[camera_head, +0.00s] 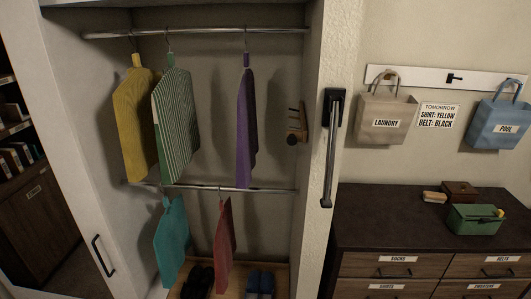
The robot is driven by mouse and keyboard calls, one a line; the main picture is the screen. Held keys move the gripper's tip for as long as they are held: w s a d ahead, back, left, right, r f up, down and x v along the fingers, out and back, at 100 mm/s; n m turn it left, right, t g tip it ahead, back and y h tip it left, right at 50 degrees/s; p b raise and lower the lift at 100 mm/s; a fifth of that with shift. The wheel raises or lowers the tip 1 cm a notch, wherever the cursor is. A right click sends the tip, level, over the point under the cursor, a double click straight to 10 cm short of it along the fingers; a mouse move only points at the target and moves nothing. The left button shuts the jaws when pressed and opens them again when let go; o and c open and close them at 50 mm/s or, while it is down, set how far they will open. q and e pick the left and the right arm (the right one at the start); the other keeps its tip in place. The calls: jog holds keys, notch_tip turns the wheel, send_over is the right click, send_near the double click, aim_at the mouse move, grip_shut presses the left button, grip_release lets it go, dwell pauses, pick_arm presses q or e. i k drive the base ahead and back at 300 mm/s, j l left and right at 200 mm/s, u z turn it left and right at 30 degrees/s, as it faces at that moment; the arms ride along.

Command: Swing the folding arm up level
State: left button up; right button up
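The folding arm (329,155) is a dark metal bar on the front face of the white closet post. It hangs straight down from a black bracket (334,103) at its top. Its lower end has a small dark tip near the level of the dresser top. Nothing touches or hangs on it. Neither of my grippers shows in the head view.
The open closet on the left has an upper rail (205,32) and a lower rail (225,188) with hanging garments. A dark-topped dresser (380,215) stands right of the post. Bags hang from a white hook board (430,77). The wall beside the arm is clear.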

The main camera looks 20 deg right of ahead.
aim_at(326, 201)
jog(key=l+u, duration=0.45)
jog(key=k+l+u, duration=0.1)
jog(key=l+u, duration=0.4)
jog(key=k+l+u, duration=0.15)
jog(key=l, duration=0.2)
jog(key=k+l+u, duration=0.15)
jog(key=l, duration=0.2)
jog(key=k+l+u, duration=0.15)
jog(key=l, duration=0.2)
jog(key=k+l, duration=0.15)
jog(key=l, duration=0.15)
jog(key=k+l+u, duration=0.1)
jog(key=l, duration=0.25)
jog(key=k+l+u, duration=0.1)
jog(key=k+l, duration=0.25)
jog(key=l, duration=1)
jog(key=k, duration=0.05)
